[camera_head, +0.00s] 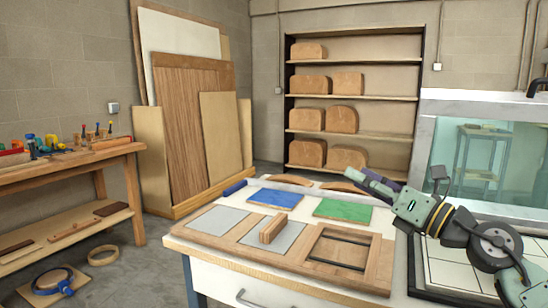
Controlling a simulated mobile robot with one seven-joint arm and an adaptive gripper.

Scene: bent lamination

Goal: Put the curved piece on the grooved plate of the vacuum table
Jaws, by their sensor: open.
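Two thin curved brown wooden pieces lie along the far edge of the worktable: one left of centre (291,180) and one further right (345,187). My gripper (362,179) is open at the far right of the table, close to the right curved piece. Its fingertips are small and partly overlap the wood, so I cannot tell whether they touch it. A white surface with dark grid lines (445,272), which looks like the grooved plate, lies at the right, partly behind my arm. I see no curved piece on its visible part.
The worktable holds a blue panel (274,197), a green panel (343,209), grey panels (217,220), a small upright wooden block (272,229) and an open wooden frame (345,258). A clear-sided tank (485,160) stands behind the grid. Shelves (352,90) hold curved wooden blocks.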

